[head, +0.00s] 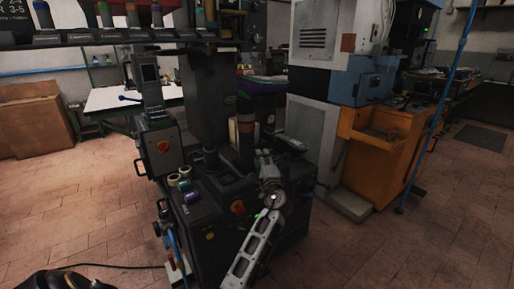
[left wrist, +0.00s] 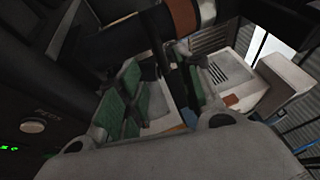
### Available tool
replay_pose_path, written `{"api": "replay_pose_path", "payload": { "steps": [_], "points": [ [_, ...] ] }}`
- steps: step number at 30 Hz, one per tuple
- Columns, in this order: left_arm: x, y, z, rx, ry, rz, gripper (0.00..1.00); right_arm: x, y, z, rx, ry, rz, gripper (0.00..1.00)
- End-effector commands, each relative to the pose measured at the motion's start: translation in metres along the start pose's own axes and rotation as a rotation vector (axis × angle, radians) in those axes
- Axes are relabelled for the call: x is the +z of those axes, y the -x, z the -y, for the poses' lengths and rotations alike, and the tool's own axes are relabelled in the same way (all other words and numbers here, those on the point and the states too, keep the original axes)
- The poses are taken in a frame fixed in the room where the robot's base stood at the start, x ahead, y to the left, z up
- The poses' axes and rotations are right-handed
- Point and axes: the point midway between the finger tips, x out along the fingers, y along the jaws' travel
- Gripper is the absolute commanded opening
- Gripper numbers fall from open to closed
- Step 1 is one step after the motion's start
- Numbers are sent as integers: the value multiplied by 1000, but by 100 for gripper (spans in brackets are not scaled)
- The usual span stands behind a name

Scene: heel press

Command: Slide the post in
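A dark upright post-like cylinder (head: 246,140) with an orange-brown band and a paler band stands on the black press (head: 217,205) in the head view. In the left wrist view a dark cylinder with a brown band (left wrist: 183,17) crosses the top of the picture, beyond the fingers; it looks like the same part. My left gripper (head: 267,160) is just right of and in front of the cylinder. In the left wrist view its fingers (left wrist: 168,85) are apart, with green pads showing, and I see nothing held between them. The hole for the post cannot be made out.
Small rolls or cans (head: 184,180) sit on the press's left ledge. A control box (head: 161,148) stands at its left. A shelf with several tool holders (head: 105,38) runs across the upper left. An orange cabinet (head: 385,150) stands at right. Floor is open on both sides.

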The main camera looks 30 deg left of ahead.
Motion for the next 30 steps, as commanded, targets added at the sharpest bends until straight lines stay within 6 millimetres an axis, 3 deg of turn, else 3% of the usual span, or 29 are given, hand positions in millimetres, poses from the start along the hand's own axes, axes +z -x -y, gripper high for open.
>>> {"api": "replay_pose_path", "payload": {
  "steps": [21,30],
  "points": [
    [1,-73,0,-1,-1,2,35,4,-28,4,-27,-10,-38,0],
    [0,-90,0,0,0,0,35,5,-33,5,-34,-14,-56,0]
  ]
}}
